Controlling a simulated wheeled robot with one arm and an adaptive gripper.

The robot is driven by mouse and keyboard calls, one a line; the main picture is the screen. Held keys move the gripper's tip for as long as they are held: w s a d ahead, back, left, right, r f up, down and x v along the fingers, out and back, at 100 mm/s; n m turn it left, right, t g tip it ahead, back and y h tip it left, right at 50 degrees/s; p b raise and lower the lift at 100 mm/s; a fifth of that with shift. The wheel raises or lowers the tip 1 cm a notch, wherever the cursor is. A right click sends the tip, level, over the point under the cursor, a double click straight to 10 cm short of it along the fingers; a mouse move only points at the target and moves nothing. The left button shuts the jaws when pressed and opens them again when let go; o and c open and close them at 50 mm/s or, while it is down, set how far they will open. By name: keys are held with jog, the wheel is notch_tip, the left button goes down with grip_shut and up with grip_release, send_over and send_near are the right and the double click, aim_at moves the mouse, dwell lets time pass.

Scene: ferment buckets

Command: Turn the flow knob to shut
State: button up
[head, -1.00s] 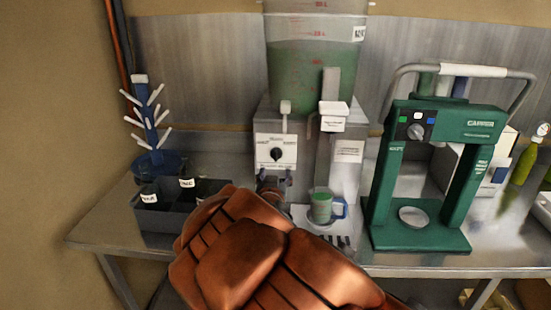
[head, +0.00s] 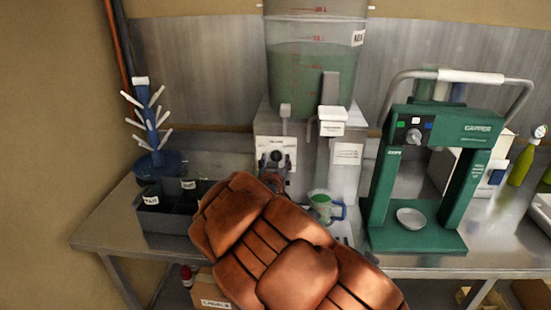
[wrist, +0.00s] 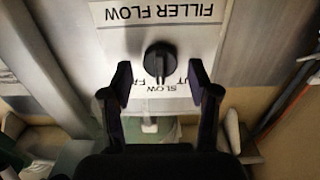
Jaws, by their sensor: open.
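The flow knob is a round black knob (head: 276,155) on the white plate of the filler below the bucket. In the wrist view the knob (wrist: 159,60) shows between and just beyond my open fingertips, with a bar grip running roughly up and down. The plate (wrist: 200,35) reads "FILLER FLOW" upside down; the words near the knob are partly covered by my fingers. My gripper (wrist: 160,85) is open, one finger on each side of the knob, and no contact shows. In the head view my gripper (head: 274,163) is just in front of the knob and partly hides the plate.
A bucket of green liquid (head: 315,75) stands on the filler. A green-filled jug (head: 321,204) is below the spout. A green capper (head: 440,130) stands right, a blue bottle tree (head: 152,130) and dark crate (head: 165,215) left.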

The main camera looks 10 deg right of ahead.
jog(key=shift+w, duration=0.15)
jog(key=c, duration=1.1)
